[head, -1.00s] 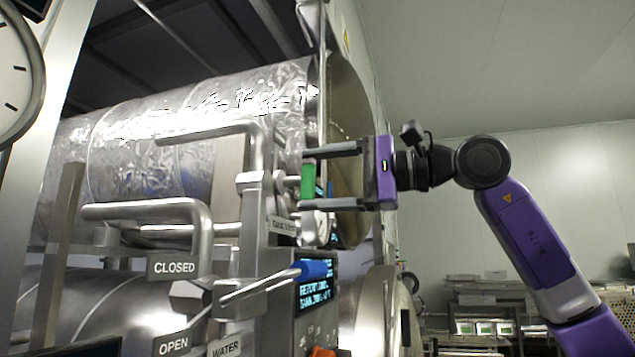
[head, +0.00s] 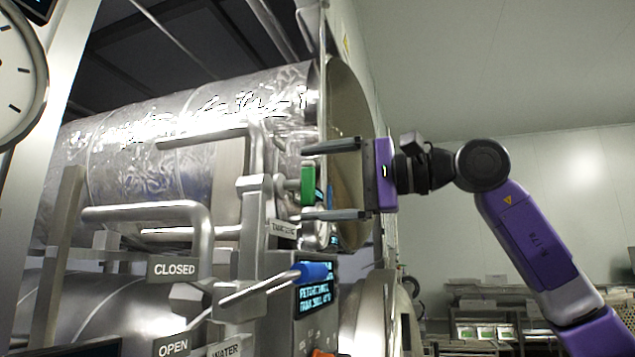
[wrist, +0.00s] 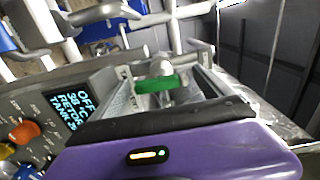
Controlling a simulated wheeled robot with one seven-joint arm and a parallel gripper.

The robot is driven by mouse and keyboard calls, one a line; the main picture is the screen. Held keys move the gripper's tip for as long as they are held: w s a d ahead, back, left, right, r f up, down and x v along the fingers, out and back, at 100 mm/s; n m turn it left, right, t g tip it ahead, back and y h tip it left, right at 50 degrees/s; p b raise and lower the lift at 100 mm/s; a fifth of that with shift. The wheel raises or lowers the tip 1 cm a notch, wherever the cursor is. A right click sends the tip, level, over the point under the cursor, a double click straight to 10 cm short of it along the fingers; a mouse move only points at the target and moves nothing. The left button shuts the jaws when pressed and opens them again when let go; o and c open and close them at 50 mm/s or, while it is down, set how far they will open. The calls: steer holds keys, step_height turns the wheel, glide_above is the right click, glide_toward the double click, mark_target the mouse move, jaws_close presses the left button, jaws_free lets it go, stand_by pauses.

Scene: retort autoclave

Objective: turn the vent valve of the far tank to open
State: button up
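A green valve handle (head: 308,186) stands upright on a valve on the pipework in front of the large silver tank (head: 190,140). In the wrist view the green handle (wrist: 158,85) lies across the gap between the fingers. I cannot read a vent label on it. My gripper (head: 305,183) comes in from the right, open, with one finger above and one below the handle. Both fingers look apart from it, though depth is hard to judge.
A lever with a blue grip (head: 315,271) stands nearer, by the CLOSED plate (head: 174,269) and OPEN plate (head: 173,347). A lit display (head: 317,293) is beside it. Pipes (head: 150,213) crowd the left. A control panel with an orange knob (wrist: 25,131) lies close to my gripper.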

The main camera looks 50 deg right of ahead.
steer(key=shift+d, duration=0.1)
steer(key=b+v, duration=0.2)
steer(key=v, duration=0.5)
steer(key=shift+s, duration=0.4)
steer(key=shift+r, duration=0.1)
stand_by(0.4)
